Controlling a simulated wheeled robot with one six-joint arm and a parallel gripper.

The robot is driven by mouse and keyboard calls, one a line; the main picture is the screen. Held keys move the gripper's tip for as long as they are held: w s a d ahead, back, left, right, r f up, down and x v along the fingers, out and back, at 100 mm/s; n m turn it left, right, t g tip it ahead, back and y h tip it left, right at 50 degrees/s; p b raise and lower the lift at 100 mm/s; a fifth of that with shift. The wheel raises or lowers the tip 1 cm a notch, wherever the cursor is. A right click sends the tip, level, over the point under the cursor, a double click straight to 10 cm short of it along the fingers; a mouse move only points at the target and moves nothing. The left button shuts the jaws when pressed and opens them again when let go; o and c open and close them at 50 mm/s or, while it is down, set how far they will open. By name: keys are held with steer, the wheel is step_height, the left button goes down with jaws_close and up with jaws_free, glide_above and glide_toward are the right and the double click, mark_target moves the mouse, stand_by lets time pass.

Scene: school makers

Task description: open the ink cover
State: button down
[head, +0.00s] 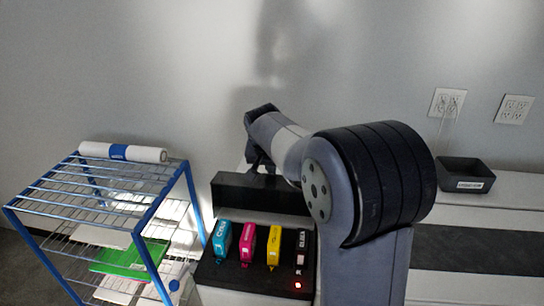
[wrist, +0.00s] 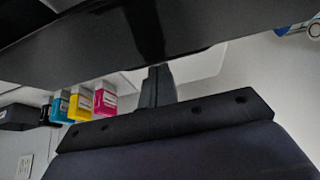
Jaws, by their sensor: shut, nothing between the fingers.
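The ink cover (head: 262,192) is a dark panel that stands raised behind a row of ink cartridges in the head view. A broad dark panel (wrist: 100,35), which looks like the same cover, crosses the top of the wrist view. My gripper (head: 257,165) is at the far side of the cover, partly hidden by it. In the wrist view my gripper (wrist: 158,85) is shut and empty, with its fingers close to the dark panel. I cannot tell whether they touch. Cyan (head: 221,241), magenta (head: 248,243), yellow (head: 274,246) and black (head: 299,247) cartridges are exposed in front.
A blue wire rack (head: 158,208) with a white roll (head: 123,152) on top stands to the left. A small red light (head: 298,286) shows near the black cartridge. A dark tray (head: 466,175) sits at the right. The wall is close behind.

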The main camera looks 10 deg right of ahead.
mark_target(269, 180)
steer(key=shift+s+a, duration=0.2)
steer(key=shift+s, duration=0.2)
steer(key=shift+s, duration=0.1)
steer(key=shift+f, duration=0.1)
steer(key=b, duration=0.2)
steer(key=shift+s+a+t+b, duration=0.1)
steer(key=shift+s+t+b, duration=0.05)
steer(key=shift+t+b, duration=0.2)
steer(key=b, duration=0.1)
steer(key=t+b, duration=0.1)
steer(key=b, duration=0.1)
steer(key=shift+s+a+r+h, duration=0.15)
steer(key=shift+s+r+h, duration=0.05)
steer(key=shift+s+h, duration=0.15)
steer(key=shift+s+a+r+b, duration=0.2)
steer(key=shift+s+r+b, duration=0.25)
steer(key=shift+b, duration=0.1)
steer(key=shift+s+r, duration=0.1)
steer(key=shift+s, duration=0.15)
steer(key=shift+a, duration=0.1)
